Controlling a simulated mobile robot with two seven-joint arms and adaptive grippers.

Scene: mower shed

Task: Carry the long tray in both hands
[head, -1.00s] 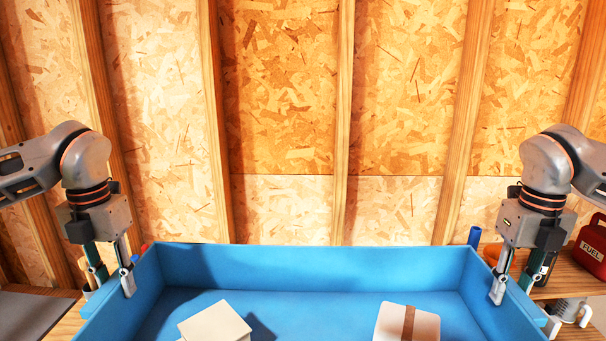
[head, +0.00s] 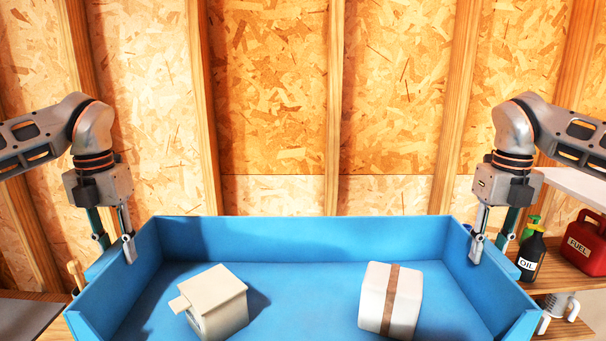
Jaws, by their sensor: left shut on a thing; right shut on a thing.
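The long blue tray (head: 300,231) spans the lower middle of the head view, its near side cut off by the bottom edge. My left gripper (head: 112,250) is shut on the tray's left end wall, one finger inside it. My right gripper (head: 489,250) is shut on the right end wall in the same way. Inside the tray, a cream house-shaped box (head: 218,303) sits left of centre. A white block with a brown band (head: 390,300) sits right of centre. The two are apart.
A stud wall (head: 270,110) stands behind the tray.

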